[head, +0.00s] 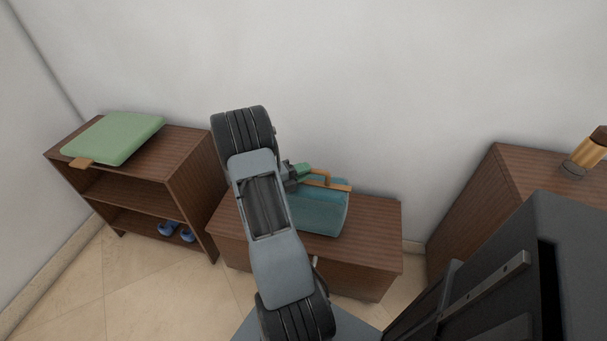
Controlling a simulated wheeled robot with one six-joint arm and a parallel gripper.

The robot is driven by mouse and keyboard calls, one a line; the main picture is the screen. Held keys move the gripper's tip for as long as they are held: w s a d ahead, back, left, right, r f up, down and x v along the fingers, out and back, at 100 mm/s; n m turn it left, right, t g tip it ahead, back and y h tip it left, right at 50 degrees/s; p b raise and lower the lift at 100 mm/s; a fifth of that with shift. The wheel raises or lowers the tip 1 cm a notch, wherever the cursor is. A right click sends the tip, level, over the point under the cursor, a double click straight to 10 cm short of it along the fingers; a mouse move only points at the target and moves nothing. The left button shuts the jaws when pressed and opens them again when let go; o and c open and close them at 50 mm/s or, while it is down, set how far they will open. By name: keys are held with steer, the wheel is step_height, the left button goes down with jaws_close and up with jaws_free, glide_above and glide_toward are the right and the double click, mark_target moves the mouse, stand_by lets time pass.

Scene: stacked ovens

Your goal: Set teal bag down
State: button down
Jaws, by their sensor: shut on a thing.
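The teal bag (319,211) is upright at the middle of the head view, over the top of a low brown cabinet (375,217). It has a tan handle (340,187) at its top. My gripper (310,175) is at the handle and shut on the bag. My arm covers the bag's left side and part of the cabinet top. I cannot tell whether the bag's underside touches the cabinet.
A brown open shelf (190,178) at the left holds a green cushion-like item (116,137) on top and blue shoes (177,232) below. A taller brown cabinet (512,190) at the right bears a copper-coloured cylinder (585,155). The low cabinet's right end is clear.

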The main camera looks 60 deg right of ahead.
steer(key=shift+f, duration=0.45)
steer(key=c, duration=1.5)
jaws_free()
steer(key=shift+f, duration=0.15)
steer(key=o, duration=0.4)
steer(key=shift+o, duration=0.2)
